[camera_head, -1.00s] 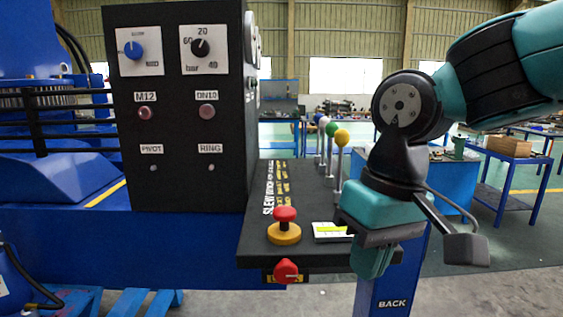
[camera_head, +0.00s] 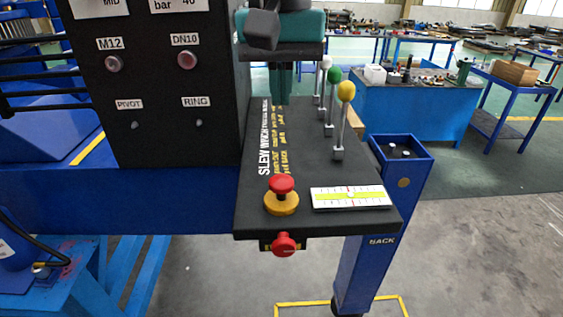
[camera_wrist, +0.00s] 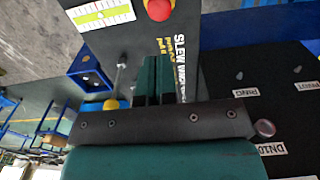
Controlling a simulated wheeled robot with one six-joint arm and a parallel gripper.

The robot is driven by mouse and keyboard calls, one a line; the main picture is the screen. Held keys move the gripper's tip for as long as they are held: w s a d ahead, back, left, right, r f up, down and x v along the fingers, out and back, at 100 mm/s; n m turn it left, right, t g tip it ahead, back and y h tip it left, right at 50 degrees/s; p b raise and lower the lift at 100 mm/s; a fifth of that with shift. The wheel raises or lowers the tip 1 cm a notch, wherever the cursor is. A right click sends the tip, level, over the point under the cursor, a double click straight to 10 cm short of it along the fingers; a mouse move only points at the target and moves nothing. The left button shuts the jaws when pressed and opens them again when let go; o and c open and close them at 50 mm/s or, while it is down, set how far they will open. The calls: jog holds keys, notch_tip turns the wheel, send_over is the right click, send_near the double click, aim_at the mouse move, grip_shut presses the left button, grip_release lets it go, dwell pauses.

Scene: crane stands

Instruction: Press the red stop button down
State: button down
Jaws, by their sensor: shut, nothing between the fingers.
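The red stop button (camera_head: 282,184) is a mushroom head on a yellow base (camera_head: 281,204), on top of the black console (camera_head: 262,222) near its front edge. It also shows in the wrist view (camera_wrist: 159,9), cut by the top edge. My gripper (camera_head: 280,100) is shut and empty, fingers pointing down over the rear of the console, behind the button and apart from it. In the wrist view my gripper (camera_wrist: 151,62) shows as two teal fingers side by side, beside the yellow lettering.
Levers with white, green (camera_head: 334,75) and yellow (camera_head: 346,90) knobs stand right of my gripper. A level gauge (camera_head: 350,197) lies right of the button. A second red knob (camera_head: 284,244) is on the console's front face. The black panel (camera_head: 150,85) rises at left.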

aim_at(282, 180)
notch_tip(282, 180, down, 12)
jog(key=p, duration=0.3)
jog(key=shift+f, duration=0.35)
notch_tip(282, 180, down, 2)
jog(key=shift+f+b, duration=0.1)
jog(key=shift+b, duration=0.5)
jog(key=shift+s+d, duration=0.1)
jog(key=shift+s, duration=0.05)
notch_tip(282, 180, up, 5)
jog(key=p, duration=0.4)
jog(key=shift+r+b, duration=0.35)
jog(key=shift+b, duration=0.1)
notch_tip(282, 180, up, 9)
jog(key=b, duration=0.2)
